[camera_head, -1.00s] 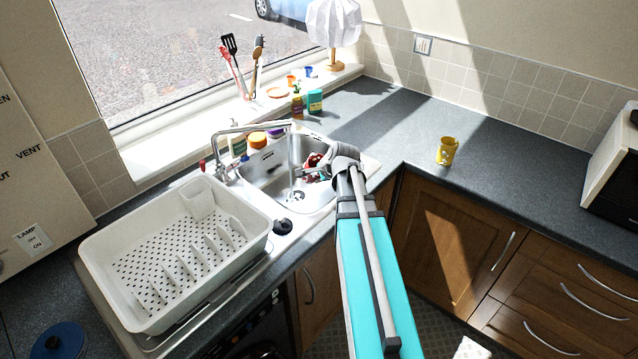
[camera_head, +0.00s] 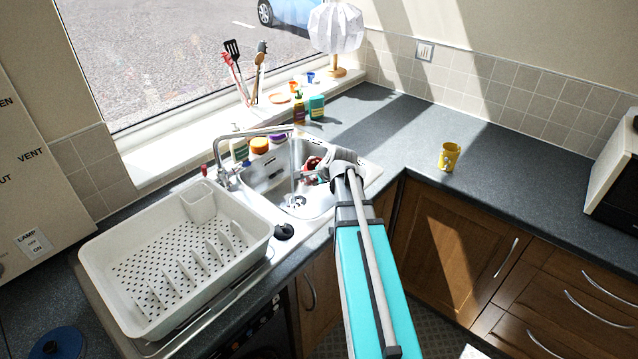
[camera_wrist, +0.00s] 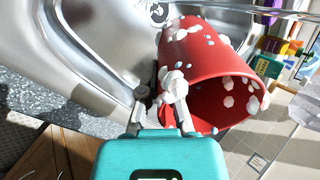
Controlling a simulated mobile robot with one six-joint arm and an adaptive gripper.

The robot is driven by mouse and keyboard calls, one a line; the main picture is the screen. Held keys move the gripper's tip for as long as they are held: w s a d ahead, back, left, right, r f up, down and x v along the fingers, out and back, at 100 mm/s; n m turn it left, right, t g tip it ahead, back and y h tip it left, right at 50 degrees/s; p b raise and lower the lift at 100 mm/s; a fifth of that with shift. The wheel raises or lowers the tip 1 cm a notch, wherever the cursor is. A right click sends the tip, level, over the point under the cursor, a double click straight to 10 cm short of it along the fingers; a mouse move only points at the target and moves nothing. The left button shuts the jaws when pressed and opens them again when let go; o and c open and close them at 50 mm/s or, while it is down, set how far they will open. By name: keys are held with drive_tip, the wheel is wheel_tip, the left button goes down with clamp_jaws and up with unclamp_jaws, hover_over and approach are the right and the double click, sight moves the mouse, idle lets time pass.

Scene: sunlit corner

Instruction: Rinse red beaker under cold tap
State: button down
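The red beaker (camera_wrist: 200,65) fills much of the wrist view, lying tilted with its open mouth to the lower right. White foam blobs and small pale blue drops cover its outside and rim. My gripper (camera_wrist: 160,97) is shut on the beaker, with its fingers at the wall. In the head view the beaker (camera_head: 313,163) shows as a small red patch over the sink, mostly hidden by my gripper (camera_head: 328,168). The tap (camera_head: 250,132) arches over the steel sink (camera_head: 262,180), left of the beaker. I cannot tell clearly whether water runs now.
A white dish rack (camera_head: 110,275) stands left of the sink, with a red knob (camera_head: 204,171) near the tap base. Several bottles and jars, including an orange-lidded jar (camera_head: 259,146), line the sink's back.

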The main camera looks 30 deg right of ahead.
sight(309, 181)
drive_tip(key=w+a+f+b, duration=0.1)
drive_tip(key=w+f+b, duration=0.2)
drive_tip(key=w, duration=0.9)
drive_tip(key=shift+w+a, duration=0.35)
drive_tip(key=shift+w, duration=0.05)
idle(0.5)
drive_tip(key=shift+f, duration=0.1)
idle(0.5)
drive_tip(key=shift+s+d, duration=0.2)
drive_tip(key=shift+s, duration=1.3)
drive_tip(key=shift+s+d, duration=0.2)
drive_tip(key=shift+s, duration=1.25)
drive_tip(key=shift+s+d, duration=0.2)
drive_tip(key=shift+s, duration=1.3)
drive_tip(key=shift+p+v, duration=2.5)
drive_tip(key=shift+v, duration=0.7)
